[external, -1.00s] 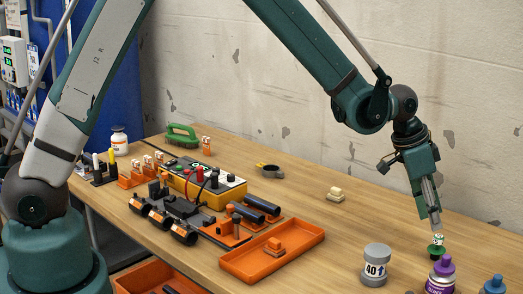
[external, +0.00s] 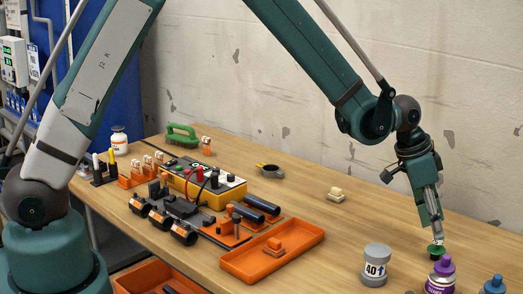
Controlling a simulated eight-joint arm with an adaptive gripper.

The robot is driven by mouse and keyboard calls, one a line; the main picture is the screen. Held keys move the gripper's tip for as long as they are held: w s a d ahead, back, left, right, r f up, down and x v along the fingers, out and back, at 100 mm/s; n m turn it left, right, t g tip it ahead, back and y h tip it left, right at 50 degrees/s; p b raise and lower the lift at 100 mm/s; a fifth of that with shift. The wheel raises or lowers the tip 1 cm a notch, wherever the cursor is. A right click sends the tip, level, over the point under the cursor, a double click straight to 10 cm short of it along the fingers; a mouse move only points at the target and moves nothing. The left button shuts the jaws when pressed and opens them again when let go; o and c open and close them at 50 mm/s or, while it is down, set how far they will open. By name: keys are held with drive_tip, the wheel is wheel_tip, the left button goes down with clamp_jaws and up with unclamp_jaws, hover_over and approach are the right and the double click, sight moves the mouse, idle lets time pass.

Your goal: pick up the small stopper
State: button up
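A small green stopper (external: 436,250) stands on the wooden table at the right, near the purple bottle. Its pale top is now mostly covered by my fingers. My gripper (external: 437,236) points down right over the stopper, with its fingertips at the stopper's top. I cannot tell whether the fingers are open around it or closed on it. A larger grey stopper-like piece marked "40" (external: 376,267) stands to the left of it.
A purple bottle (external: 441,276) stands just in front of the stopper, with a blue-capped item (external: 494,286) to its right. An orange tray (external: 272,252) lies further left.

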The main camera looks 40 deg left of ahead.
sight(437, 248)
drive_tip(key=shift+b+x, duration=0.4)
drive_tip(key=shift+x, duration=2.25)
drive_tip(key=shift+w, duration=0.1)
drive_tip(key=shift+r, duration=0.1)
drive_tip(key=c, duration=1)
